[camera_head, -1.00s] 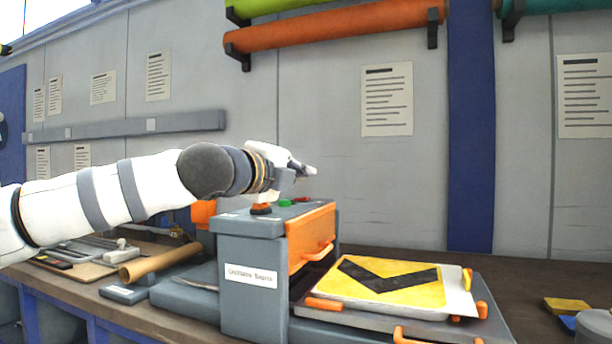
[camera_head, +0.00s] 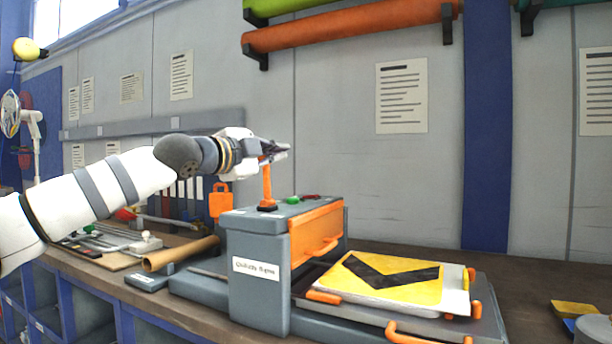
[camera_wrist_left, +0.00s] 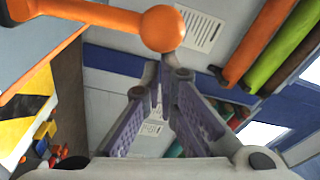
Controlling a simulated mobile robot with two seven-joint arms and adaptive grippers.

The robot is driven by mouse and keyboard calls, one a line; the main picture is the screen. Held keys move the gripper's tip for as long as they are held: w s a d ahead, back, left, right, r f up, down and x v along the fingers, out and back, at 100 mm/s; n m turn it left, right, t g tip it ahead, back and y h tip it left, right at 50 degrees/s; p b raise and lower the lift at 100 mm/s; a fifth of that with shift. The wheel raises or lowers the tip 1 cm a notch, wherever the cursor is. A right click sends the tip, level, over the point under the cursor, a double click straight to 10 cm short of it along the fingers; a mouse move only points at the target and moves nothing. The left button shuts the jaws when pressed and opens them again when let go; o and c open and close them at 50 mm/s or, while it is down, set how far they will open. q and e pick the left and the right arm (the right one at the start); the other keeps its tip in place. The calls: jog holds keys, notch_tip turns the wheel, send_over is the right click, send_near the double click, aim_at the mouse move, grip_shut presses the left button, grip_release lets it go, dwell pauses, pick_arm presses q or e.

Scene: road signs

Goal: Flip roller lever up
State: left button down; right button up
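The roller lever (camera_head: 267,185) is an orange rod on top of the grey roller machine (camera_head: 258,285). It stands about upright from a dark base, its upper end by my left gripper (camera_head: 284,148). In the left wrist view the lever (camera_wrist_left: 110,18) ends in an orange ball above the fingertips in the picture. The left gripper (camera_wrist_left: 158,78) has its fingers drawn together with nothing seen between them. I cannot tell whether it touches the lever. A yellow sign with a black chevron (camera_head: 365,292) lies on the machine's tray. My right gripper is not in view.
A green button (camera_head: 292,200) and a red one sit on the machine top. An orange front panel (camera_head: 316,232) faces the tray. A brown paper roll (camera_head: 180,254) and tools lie left on the bench. Coloured rolls (camera_head: 350,27) hang on the wall above.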

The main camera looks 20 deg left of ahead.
pick_arm(q)
jog(key=a+n, duration=0.4)
jog(key=a, duration=0.2)
jog(key=shift+w+a+n+t, duration=0.15)
jog(key=shift+a+n+t, duration=0.05)
jog(key=shift+n+t, duration=0.1)
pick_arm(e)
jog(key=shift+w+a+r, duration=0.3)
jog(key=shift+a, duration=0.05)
pick_arm(q)
jog(key=shift+a, duration=0.1)
